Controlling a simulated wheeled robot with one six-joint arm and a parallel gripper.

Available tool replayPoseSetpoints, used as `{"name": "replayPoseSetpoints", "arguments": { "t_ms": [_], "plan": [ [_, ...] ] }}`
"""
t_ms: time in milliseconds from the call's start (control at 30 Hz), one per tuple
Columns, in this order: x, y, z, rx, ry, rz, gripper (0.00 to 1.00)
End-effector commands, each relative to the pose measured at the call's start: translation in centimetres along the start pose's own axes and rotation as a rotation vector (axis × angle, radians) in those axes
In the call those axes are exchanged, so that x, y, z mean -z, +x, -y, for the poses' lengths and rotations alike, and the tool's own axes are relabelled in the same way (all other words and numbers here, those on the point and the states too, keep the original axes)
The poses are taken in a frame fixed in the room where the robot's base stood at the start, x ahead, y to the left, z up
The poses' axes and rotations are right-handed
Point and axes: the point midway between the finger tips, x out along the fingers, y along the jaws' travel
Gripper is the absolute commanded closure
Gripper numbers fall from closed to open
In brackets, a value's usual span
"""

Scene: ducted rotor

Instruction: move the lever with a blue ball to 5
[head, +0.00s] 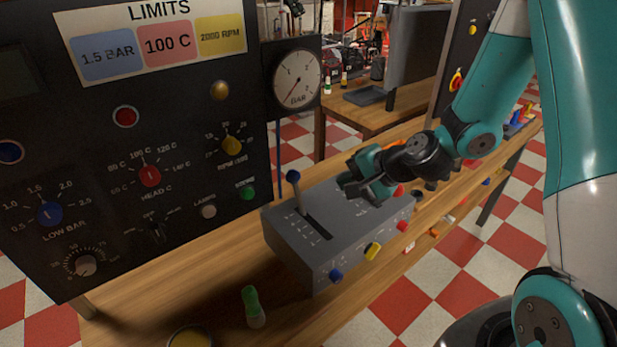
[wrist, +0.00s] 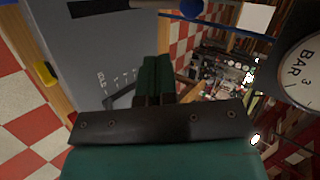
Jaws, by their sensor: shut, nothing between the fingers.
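The lever's blue ball (head: 293,176) tops a metal rod standing up from a dark slot (head: 318,227) in a grey box (head: 290,245). The rod leans toward the slot's far end, on the panel side. Small marks line the slot, too small to read in the head view. My gripper (head: 346,190) is shut and empty, above the box to the right of the lever and apart from it. In the wrist view the closed fingers (wrist: 153,62) point toward the top, and the blue ball (wrist: 192,9) is cut by the top edge. Part of the box top is hidden behind my gripper.
A dark control panel (head: 187,115) with knobs stands left of the box, and a pressure gauge (head: 297,79) stands behind it. Blue (head: 336,275), yellow (head: 373,251) and red (head: 402,226) knobs stick out of the box front. A green-topped object (head: 252,306) stands on the bench.

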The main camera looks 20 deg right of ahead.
Motion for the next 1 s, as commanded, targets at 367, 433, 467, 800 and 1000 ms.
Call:
{"name": "replayPoseSetpoints", "arguments": {
  "t_ms": [367,433,467,800,1000],
  "plan": [
    [-0.3,7.8,0.4,-0.003,-0.006,0.006,1.0],
    [-0.2,8.4,1.6,0.0,-0.009,0.005,1.0],
    [-0.2,8.7,1.8,-0.001,-0.008,0.005,1.0],
    [-0.1,10.3,2.9,-0.002,-0.004,0.003,1.0],
    [-0.1,10.3,2.9,-0.002,-0.004,0.003,1.0]
  ]
}}
